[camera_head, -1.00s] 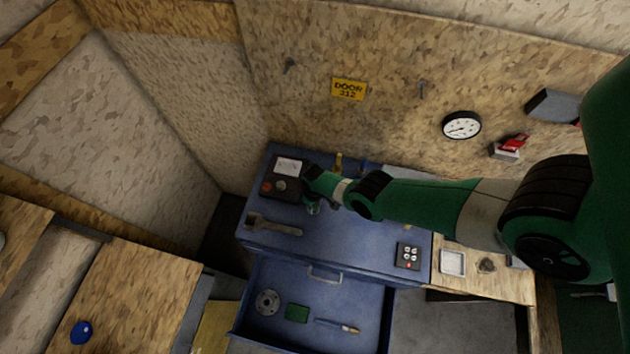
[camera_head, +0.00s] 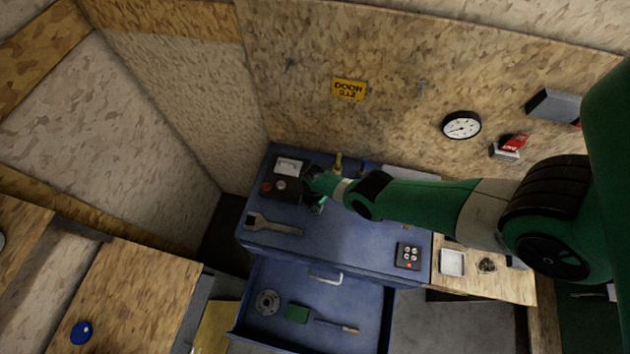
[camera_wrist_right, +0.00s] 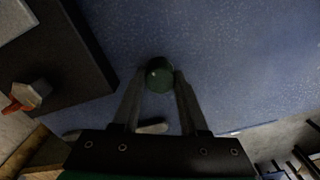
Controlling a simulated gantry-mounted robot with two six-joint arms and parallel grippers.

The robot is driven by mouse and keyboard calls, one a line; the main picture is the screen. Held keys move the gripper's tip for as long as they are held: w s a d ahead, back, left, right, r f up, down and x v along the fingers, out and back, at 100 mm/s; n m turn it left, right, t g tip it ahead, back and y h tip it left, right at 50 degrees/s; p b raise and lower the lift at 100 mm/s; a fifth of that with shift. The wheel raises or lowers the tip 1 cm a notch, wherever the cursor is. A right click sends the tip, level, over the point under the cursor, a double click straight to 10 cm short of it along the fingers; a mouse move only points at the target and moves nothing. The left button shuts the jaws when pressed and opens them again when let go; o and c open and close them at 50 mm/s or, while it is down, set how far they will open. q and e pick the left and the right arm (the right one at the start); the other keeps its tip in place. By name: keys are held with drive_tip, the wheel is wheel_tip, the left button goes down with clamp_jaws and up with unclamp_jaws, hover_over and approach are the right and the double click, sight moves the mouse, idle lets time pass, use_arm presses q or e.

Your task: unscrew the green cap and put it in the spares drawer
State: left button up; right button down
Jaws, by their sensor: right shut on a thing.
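The green cap (camera_wrist_right: 159,74) is a dark round piece between the fingertips of my right gripper (camera_wrist_right: 160,88) in the right wrist view. The fingers are shut on it, over the blue bench top (camera_wrist_right: 235,55). In the head view my right gripper (camera_head: 318,198) is small and partly hidden by its own wrist, above the blue bench. I cannot tell whether the cap still sits on anything beneath it. An open blue drawer (camera_head: 340,298) sticks out below the bench front. My left gripper is not in view.
The drawer holds a grey flanged disc (camera_head: 267,302), a green block (camera_head: 297,313) and a thin tool (camera_head: 337,326). A wrench (camera_head: 272,224) lies left on the bench, with a dark control box (camera_head: 285,178) behind. A button box (camera_head: 408,256) is at right. The bench's middle is clear.

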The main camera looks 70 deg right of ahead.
drive_tip(key=shift+c, duration=1.8)
unclamp_jaws()
drive_tip(key=shift+c, duration=0.3)
drive_tip(key=shift+c, duration=0.5)
